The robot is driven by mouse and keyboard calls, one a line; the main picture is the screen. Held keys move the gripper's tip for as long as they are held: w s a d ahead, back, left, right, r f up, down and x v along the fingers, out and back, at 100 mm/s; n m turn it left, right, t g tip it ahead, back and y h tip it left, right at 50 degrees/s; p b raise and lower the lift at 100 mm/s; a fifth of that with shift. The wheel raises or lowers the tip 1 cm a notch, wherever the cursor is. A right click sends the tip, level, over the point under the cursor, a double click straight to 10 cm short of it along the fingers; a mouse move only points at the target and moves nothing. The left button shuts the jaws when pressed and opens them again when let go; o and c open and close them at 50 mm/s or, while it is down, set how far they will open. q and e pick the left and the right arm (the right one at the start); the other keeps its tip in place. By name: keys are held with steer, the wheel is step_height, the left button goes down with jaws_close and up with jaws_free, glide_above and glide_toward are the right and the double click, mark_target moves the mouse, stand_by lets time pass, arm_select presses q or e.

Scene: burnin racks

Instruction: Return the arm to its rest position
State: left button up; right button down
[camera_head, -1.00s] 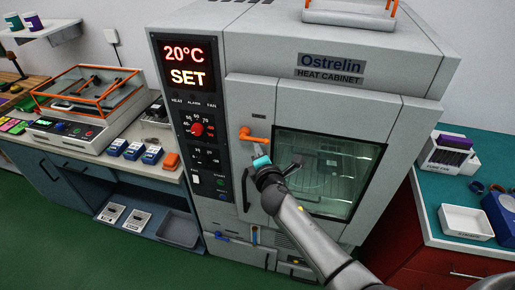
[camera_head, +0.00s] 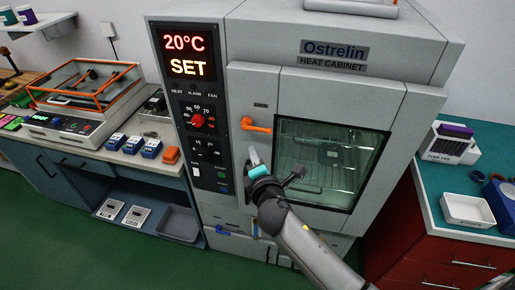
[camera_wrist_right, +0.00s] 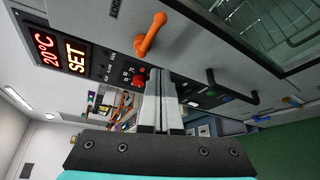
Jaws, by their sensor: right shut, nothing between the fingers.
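My right gripper (camera_head: 254,158) is in front of the heat cabinet (camera_head: 350,62), below the orange door handle (camera_head: 257,125). Its fingers are shut together with nothing between them. In the right wrist view its fingers (camera_wrist_right: 162,90) point past the control panel (camera_wrist_right: 105,65), and the orange handle (camera_wrist_right: 150,34) stands clear of them. My right arm (camera_head: 300,245) comes in from the bottom and covers part of the cabinet's lower front. The cabinet door is closed, and its display (camera_head: 187,56) reads 20°C SET. My left gripper is not in view.
A bench with an orange-framed device (camera_head: 80,90) and several small blue units (camera_head: 133,145) stands at the left. Green floor (camera_head: 60,235) is open at lower left.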

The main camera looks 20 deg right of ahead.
steer(key=shift+s+a+r, duration=0.25)
steer(key=shift+s+a, duration=0.05)
steer(key=shift+s, duration=0.2)
steer(key=s+f+m+g+b, duration=0.3)
steer(key=s+f, duration=0.3)
steer(key=f, duration=0.7)
steer(key=s+d+f+m+g+y+b, duration=0.1)
steer(key=s+f+m+g+b, duration=0.3)
steer(key=f, duration=0.9)
steer(key=s+f+m+g+b, duration=0.1)
steer(key=s+f+b, duration=0.2)
steer(key=s+f, duration=0.75)
steer(key=s+d+f+m+g+y+b, duration=0.1)
steer(key=s+f+m+g+b, duration=0.5)
steer(key=s+f, duration=1.8)
steer(key=s+m+b, duration=0.1)
steer(key=m, duration=0.3)
steer(key=shift+s+g, duration=0.25)
steer(key=shift+g, duration=0.05)
